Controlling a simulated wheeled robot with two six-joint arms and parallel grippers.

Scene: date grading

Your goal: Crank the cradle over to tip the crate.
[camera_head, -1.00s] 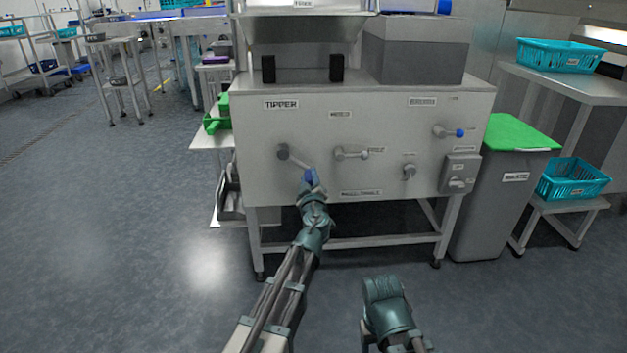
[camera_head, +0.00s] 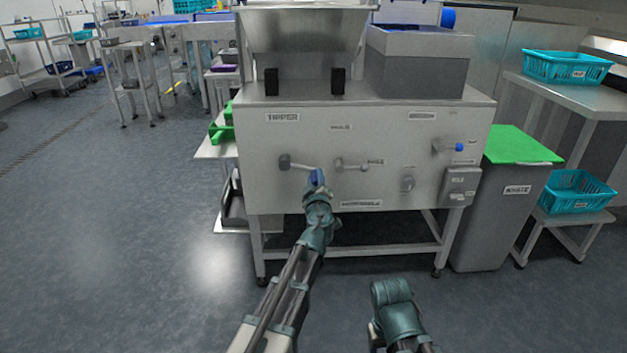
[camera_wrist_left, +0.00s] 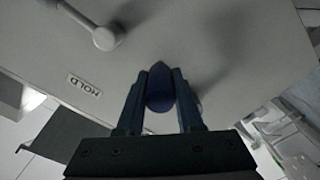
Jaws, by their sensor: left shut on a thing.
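The tipper crank (camera_head: 299,165) sits on the front panel under the TIPPER label (camera_head: 283,117). Its arm points right and slightly down from the hub. My left gripper (camera_head: 317,183) is shut on the crank's blue knob (camera_head: 316,176). The left wrist view shows the knob (camera_wrist_left: 159,88) between the two fingers. A steel hopper-like body (camera_head: 303,33) stands above the machine, cut off by the top edge. I cannot make out the cradle or a crate in it. My right arm shows at the bottom; its gripper is out of view.
A green-lidded grey bin (camera_head: 508,205) and teal baskets (camera_head: 568,67) stand at right. A green object (camera_head: 222,130) sits on the left shelf. Floor at left is clear.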

